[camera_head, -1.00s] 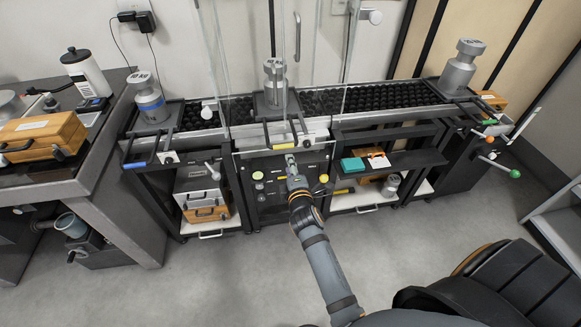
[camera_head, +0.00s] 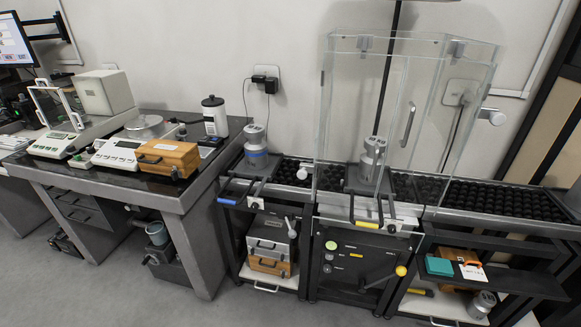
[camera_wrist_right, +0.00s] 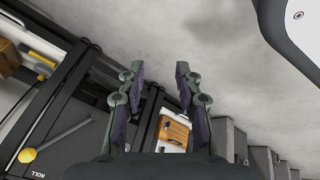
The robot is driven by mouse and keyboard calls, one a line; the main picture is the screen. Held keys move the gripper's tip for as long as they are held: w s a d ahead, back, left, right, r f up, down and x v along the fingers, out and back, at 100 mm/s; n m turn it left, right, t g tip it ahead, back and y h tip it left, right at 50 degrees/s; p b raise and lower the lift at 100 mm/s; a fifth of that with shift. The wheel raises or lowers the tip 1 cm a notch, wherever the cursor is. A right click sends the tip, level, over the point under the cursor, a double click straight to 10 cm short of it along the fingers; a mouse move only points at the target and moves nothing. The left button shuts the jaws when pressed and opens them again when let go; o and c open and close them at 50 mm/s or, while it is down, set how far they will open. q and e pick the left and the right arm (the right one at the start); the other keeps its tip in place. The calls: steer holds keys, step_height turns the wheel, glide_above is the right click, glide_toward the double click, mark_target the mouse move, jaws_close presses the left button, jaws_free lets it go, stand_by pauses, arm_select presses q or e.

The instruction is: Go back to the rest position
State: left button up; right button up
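My right gripper (camera_wrist_right: 161,80) shows in the right wrist view, its two dark finger pads apart with nothing between them. Bare grey floor lies above the fingertips in that picture. The black cabinet with a yellow knob (camera_wrist_right: 26,155) is at the left of that view, apart from the fingers. A wooden case (camera_wrist_right: 173,131) shows behind the right gripper. Neither arm shows in the head view, and my left gripper is in no view.
A roller conveyor (camera_head: 465,203) with a glass enclosure (camera_head: 345,110) stands ahead. A grey table (camera_head: 177,201) with balances and a wooden box (camera_head: 167,157) is at left. The floor before them is clear.

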steer(key=s+d+f+m+g, duration=0.2)
steer(key=s+f, duration=0.1)
steer(key=s, duration=0.6)
steer(key=s+d+f+m+g, duration=0.2)
steer(key=s+d+f+m, duration=0.1)
steer(key=s, duration=0.6)
step_height(320, 180, up, 13)
steer(key=p, duration=1.2)
steer(key=shift+a+f+p, duration=0.15)
steer(key=shift+a+p, duration=0.1)
steer(key=shift+p, duration=0.1)
